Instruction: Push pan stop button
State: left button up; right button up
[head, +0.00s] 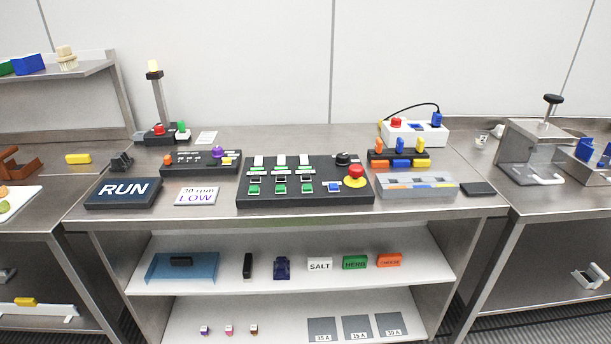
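No label reading pan stop is legible. A large black control panel (328,195) lies mid-table, with a red mushroom button (355,171) on a yellow base at its right end. It also carries green buttons (280,189), a blue button (334,188) and a black knob (343,159). A small dark box at the back left has a red button (159,129) and a green button (182,127) beside a post. A white box at the back right has a red button (396,122). Neither of my grippers is in view, and nothing touches the panel.
A RUN sign (123,192), a LOW card (198,196) and a smaller black panel (201,162) lie left of the large panel. Shelves below hold blocks, including a green HERB block (355,262). The table's front strip is clear.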

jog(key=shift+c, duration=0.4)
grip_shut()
